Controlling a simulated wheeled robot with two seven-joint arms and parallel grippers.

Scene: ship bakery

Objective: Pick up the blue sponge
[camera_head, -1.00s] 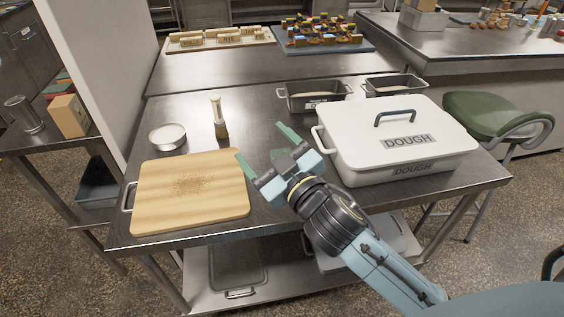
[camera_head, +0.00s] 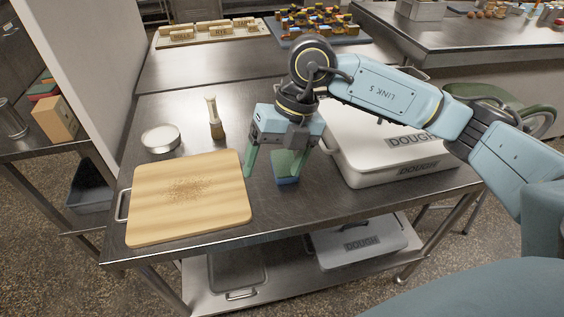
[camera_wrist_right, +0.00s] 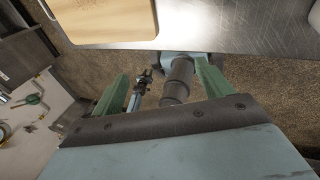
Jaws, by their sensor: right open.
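A small blue block (camera_head: 287,181), which looks like the sponge, shows on the steel table in the head view, between the cutting board and the white dough box. My left gripper is not in view.
The wooden cutting board (camera_head: 190,210) lies left of the gripper, with a brush (camera_head: 215,125) and a round tin (camera_head: 161,139) behind it. The white dough box (camera_head: 385,172) stands close on the right. The front strip of table between board and box is clear.

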